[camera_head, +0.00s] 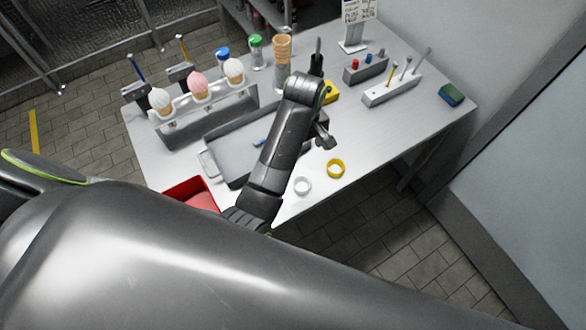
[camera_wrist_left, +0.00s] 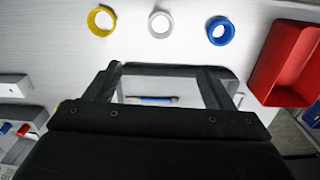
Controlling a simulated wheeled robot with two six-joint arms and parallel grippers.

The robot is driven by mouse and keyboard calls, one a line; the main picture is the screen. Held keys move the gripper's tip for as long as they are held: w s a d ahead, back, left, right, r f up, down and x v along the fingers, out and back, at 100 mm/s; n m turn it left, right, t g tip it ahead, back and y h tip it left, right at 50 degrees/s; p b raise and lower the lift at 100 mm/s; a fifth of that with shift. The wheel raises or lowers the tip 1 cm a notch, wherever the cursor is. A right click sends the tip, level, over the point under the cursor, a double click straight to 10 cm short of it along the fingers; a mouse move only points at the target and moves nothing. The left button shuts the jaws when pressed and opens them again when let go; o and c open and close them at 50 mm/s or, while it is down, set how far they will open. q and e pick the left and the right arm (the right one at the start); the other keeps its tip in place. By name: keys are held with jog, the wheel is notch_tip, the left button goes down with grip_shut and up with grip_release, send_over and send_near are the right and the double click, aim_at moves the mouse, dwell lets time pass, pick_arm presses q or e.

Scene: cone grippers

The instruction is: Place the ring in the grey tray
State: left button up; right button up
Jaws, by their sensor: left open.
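A yellow ring (camera_head: 336,161) and a white ring (camera_head: 303,180) lie apart on the table near its front edge. The yellow ring (camera_wrist_left: 91,20), the white ring (camera_wrist_left: 151,24) and a blue ring (camera_wrist_left: 211,30) lie in a row in the left wrist view. My arm hides the blue ring in the head view. The grey tray (camera_head: 208,165) lies on the table, partly behind my arm, with a small blue item in it. My left gripper (camera_wrist_left: 158,85) is open and empty above the tray area; its tips in the head view (camera_head: 324,135) are small. My right gripper is out of view.
A red bin (camera_head: 190,194) stands at the front left; it also shows in the left wrist view (camera_wrist_left: 282,58). A cone rack (camera_head: 210,119) stands at the back left. Grey holders (camera_head: 392,90) and a green-blue sponge (camera_head: 451,94) sit at the right.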

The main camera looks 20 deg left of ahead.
pick_arm(q)
jog(key=f, duration=0.4)
jog(key=f+b, duration=0.1)
jog(key=f, duration=0.3)
jog(key=f+b, duration=0.1)
jog(key=f, duration=0.3)
jog(key=shift+s+d+f, duration=0.1)
jog(key=shift+s+d, duration=0.05)
jog(key=shift+d, duration=0.1)
notch_tip(320, 180, down, 4)
jog(key=shift+s+r+p, duration=0.15)
jog(key=shift+r+p, duration=0.05)
jog(key=shift+p, duration=0.4)
jog(key=shift+f, duration=0.75)
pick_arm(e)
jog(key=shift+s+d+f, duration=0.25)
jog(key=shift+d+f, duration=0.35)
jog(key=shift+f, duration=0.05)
pick_arm(q)
jog(key=c, duration=1.1)
jog(key=shift+r, duration=0.2)
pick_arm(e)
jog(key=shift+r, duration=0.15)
